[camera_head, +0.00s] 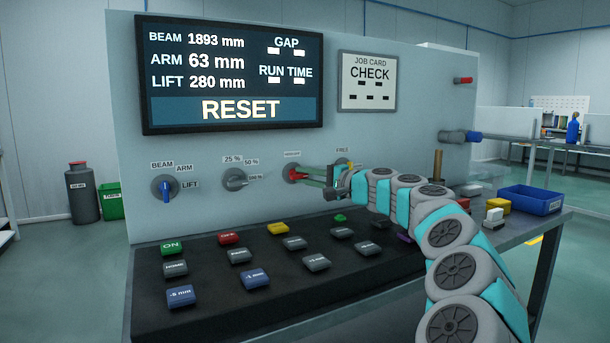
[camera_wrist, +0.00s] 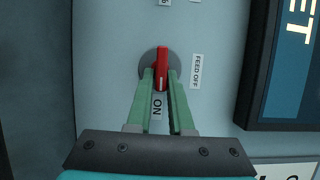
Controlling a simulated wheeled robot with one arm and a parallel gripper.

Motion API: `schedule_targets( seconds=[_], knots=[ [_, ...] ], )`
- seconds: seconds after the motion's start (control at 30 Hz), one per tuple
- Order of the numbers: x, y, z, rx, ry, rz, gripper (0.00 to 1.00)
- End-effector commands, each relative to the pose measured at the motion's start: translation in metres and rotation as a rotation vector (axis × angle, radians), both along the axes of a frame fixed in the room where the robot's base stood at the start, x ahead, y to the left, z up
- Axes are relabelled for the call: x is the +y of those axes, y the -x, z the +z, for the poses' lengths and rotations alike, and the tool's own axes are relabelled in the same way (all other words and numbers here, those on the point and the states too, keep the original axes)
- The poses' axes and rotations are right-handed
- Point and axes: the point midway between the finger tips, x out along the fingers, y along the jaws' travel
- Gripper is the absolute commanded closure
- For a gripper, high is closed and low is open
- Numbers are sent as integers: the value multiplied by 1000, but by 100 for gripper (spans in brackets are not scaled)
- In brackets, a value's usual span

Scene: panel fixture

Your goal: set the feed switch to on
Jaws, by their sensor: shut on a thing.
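The feed switch (camera_wrist: 162,62) is a red handle on a round grey base on the panel. In the wrist view it lies between the "FEED OFF" label (camera_wrist: 196,71) at its right and the "ON" label (camera_wrist: 157,106) below it. The white-marked end of the handle points down toward "ON". In the head view the feed switch (camera_head: 293,174) is partly covered by my gripper (camera_head: 310,176). The green fingers of my gripper (camera_wrist: 161,80) are shut on the red handle, one on each side.
The panel carries a screen (camera_head: 234,76) reading "RESET", a job card (camera_head: 367,81), a blue-handled knob (camera_head: 166,190) and a grey knob (camera_head: 235,179). Several push buttons, including a green ON button (camera_head: 172,247), sit on the console below. A blue bin (camera_head: 530,201) stands at right.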

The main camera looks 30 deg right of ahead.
Motion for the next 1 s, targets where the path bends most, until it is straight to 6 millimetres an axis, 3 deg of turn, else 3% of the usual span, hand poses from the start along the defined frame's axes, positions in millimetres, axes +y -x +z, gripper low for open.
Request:
schedule_targets(
  seconds=[0.37, 0.4, 0.6, 1.0],
  knots=[
    [-2, 0, -1, 1, -4, -3, 100],
    [-2, 0, -1, 1, -4, -3, 79],
    [-1, 0, -1, 1, -4, -2, 57],
    [-5, 9, 0, -1, -6, -2, 55]
  ],
)
